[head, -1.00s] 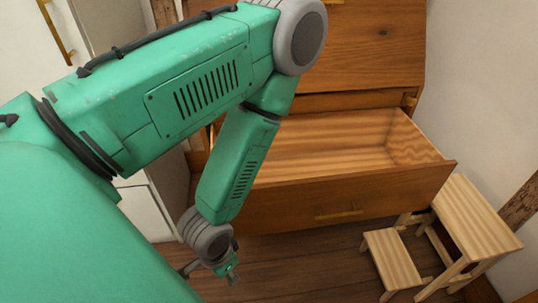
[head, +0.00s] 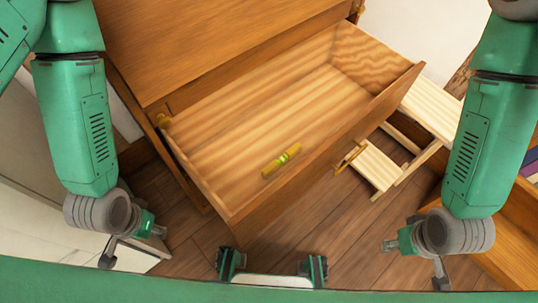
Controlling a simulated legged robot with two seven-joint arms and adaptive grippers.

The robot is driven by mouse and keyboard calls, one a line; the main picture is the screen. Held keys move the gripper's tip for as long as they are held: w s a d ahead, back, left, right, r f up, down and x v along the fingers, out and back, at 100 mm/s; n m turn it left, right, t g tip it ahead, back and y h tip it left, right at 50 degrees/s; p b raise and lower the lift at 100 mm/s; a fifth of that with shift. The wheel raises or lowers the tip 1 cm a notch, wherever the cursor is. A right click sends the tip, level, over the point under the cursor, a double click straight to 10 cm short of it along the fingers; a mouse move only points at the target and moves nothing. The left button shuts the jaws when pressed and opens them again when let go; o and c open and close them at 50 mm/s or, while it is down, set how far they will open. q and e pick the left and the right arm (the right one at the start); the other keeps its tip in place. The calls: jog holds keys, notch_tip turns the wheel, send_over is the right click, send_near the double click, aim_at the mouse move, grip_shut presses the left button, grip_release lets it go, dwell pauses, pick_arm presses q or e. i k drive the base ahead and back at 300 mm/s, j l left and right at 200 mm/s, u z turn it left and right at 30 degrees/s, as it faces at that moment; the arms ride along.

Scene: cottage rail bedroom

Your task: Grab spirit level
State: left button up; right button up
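The spirit level (head: 281,161) is a small yellow bar with a green vial in its middle. It lies inside the open wooden drawer (head: 240,135), close to the drawer's front wall. My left gripper (head: 133,247) is at the lower left, outside the drawer, with its fingers spread and nothing between them. My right gripper (head: 415,266) is at the lower right, also outside the drawer, with its fingers spread and empty. Neither gripper touches the level.
The wooden cabinet (head: 200,45) stands behind the drawer. A light wooden step stool (head: 428,105) stands to the right of the drawer. Books (head: 531,160) show at the right edge. The rest of the drawer's floor is bare. Wooden floor (head: 300,225) shows in front.

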aim_at(276, 165)
jog(key=k+j+z, duration=0.55)
jog(key=k, duration=0.15)
jog(key=k+j+z, duration=0.1)
jog(key=k+z, duration=0.2)
jog(key=k, duration=0.05)
